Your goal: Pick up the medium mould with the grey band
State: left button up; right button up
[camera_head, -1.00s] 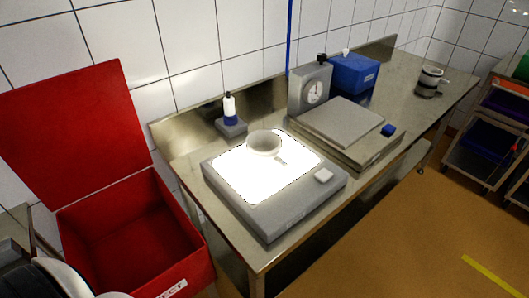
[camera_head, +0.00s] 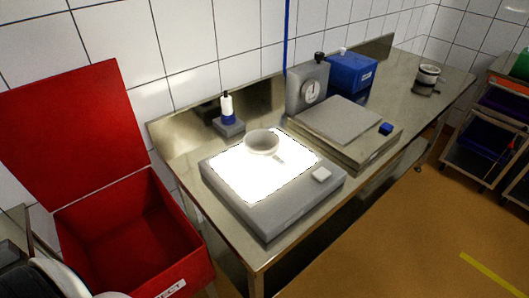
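A pale round mould (camera_head: 263,143) stands on the glowing white top of a grey light box (camera_head: 285,213) in the middle of the view. A small tab or mark shows at its lower right, and I cannot make out a band's colour on it. A second, smaller-looking round mould (camera_head: 429,73) stands at the far right end of the steel table, white with a darker band around it. The band's exact shade and the mould's size are hard to tell at this distance. Neither of my grippers shows in the view, and nothing touches either mould.
An open red bin (camera_head: 185,262) stands at the left. A shelved cart (camera_head: 470,160) is at the right.

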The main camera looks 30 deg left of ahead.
aim_at(261, 147)
jog(key=i+l+u, duration=0.2)
jog(key=u, duration=0.15)
jog(key=i+l+u, duration=0.15)
jog(key=l+u, duration=0.25)
jog(key=i+l+u, duration=0.1)
jog(key=l+u, duration=0.25)
jog(key=l, duration=0.15)
